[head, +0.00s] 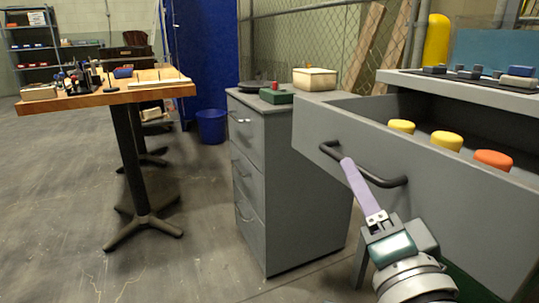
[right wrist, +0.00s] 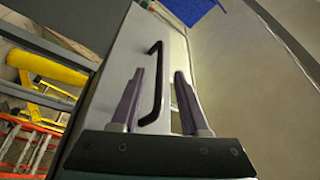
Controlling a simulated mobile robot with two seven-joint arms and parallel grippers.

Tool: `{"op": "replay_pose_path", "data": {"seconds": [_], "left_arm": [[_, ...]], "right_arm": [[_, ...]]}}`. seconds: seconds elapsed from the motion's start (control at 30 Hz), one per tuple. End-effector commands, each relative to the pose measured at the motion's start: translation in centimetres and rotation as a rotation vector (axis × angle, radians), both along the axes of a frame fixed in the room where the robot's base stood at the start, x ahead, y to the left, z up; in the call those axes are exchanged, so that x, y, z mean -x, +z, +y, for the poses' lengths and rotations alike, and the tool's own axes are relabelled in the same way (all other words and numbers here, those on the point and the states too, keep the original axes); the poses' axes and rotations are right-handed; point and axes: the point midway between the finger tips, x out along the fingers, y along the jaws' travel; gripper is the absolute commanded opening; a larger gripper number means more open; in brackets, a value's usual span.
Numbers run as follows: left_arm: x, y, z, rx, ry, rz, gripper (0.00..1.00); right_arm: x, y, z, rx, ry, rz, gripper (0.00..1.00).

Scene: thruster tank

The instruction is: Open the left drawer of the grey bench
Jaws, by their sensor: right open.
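The grey bench (head: 470,91) is at the right of the head view. Its drawer (head: 440,182) stands pulled out, and its inside shows. The black bar handle (head: 395,183) runs across the drawer front; it also shows in the right wrist view (right wrist: 158,75). My right gripper (head: 347,163) is at the handle with its purple fingers pointing at the drawer front. In the right wrist view its fingers (right wrist: 158,74) are apart, with the handle between them. Whether a finger touches the bar I cannot tell. My left gripper is not in view.
Two yellow pieces (head: 447,140) and an orange piece (head: 492,160) lie in the drawer. A grey cabinet (head: 300,190) stands close left of it, with a cream box (head: 315,79) on top. A wooden table (head: 105,98) stands further left. Floor between them is clear.

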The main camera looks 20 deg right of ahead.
Motion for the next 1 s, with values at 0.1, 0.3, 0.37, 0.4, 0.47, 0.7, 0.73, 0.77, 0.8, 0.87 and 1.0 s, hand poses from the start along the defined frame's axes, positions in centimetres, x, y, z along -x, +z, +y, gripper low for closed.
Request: {"op": "replay_pose_path", "data": {"seconds": [0.1,0.3,0.37,0.4,0.47,0.7,0.73,0.77,0.8,0.87,1.0], "left_arm": [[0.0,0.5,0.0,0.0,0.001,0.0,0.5],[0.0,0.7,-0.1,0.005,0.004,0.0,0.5],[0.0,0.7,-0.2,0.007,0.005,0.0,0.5],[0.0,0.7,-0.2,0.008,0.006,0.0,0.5],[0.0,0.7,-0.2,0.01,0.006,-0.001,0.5],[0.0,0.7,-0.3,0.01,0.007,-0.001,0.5],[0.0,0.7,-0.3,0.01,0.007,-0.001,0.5],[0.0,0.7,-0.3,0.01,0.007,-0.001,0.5],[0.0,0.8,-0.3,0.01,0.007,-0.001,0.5],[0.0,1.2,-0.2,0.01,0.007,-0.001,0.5],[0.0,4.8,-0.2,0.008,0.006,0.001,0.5]], "right_arm": [[2.2,-0.4,0.6,0.0,0.001,0.004,0.45],[4.2,-0.9,1.1,0.0,-0.001,0.001,0.45],[4.5,-1.0,1.1,0.0,-0.001,0.001,0.45],[4.5,-1.0,1.1,-0.001,-0.001,-0.001,0.45],[4.5,-1.0,1.2,-0.001,-0.001,-0.001,0.45],[4.5,-1.0,1.2,-0.001,-0.001,-0.001,0.45],[4.5,-1.0,1.1,-0.001,-0.001,-0.001,0.45],[4.5,-1.0,1.1,-0.001,-0.001,-0.001,0.45],[4.5,-1.0,1.2,0.0,0.0,0.0,0.45],[4.4,-0.6,1.3,0.005,0.006,0.008,0.45],[3.7,2.5,2.5,0.057,0.07,0.097,0.45]]}}
